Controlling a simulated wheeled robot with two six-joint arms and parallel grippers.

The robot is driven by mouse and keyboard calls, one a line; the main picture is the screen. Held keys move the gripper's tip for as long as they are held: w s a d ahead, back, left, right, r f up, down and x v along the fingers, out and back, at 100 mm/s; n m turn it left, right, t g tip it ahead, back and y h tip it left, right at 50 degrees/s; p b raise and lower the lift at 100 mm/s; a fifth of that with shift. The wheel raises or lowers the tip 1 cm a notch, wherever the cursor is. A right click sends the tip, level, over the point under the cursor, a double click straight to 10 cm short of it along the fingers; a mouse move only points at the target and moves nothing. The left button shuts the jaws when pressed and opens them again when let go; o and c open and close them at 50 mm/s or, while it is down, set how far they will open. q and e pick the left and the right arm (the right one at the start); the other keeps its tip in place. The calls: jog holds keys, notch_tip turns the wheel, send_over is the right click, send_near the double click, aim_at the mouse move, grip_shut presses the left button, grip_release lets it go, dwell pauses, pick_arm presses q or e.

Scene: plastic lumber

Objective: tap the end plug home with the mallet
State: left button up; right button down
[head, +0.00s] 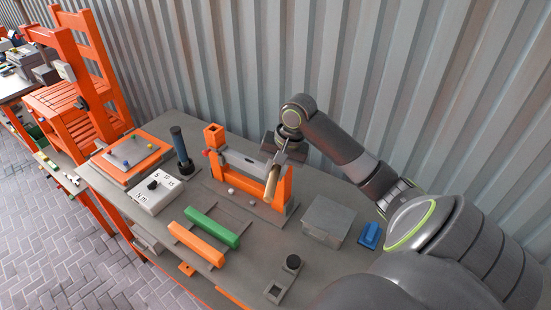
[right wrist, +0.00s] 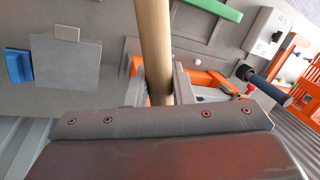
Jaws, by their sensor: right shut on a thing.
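My right gripper (head: 278,160) is shut on a light wooden handle (head: 271,180), which I take to be the mallet's. The handle (right wrist: 153,45) also runs between the fingers (right wrist: 162,88) in the right wrist view, tilted slightly and leaving the top edge. The mallet's head cannot be made out. The gripper is above the right part of an orange frame (head: 278,188) with a grey bar (head: 240,161) across it. The frame's left post (head: 213,137) stands upright. I cannot pick out the end plug for certain. My left gripper is not in view.
A corrugated wall (head: 240,60) stands behind.

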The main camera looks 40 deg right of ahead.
notch_tip(320, 180, up, 3)
jog(key=shift+r, duration=0.5)
jog(key=shift+f, duration=0.15)
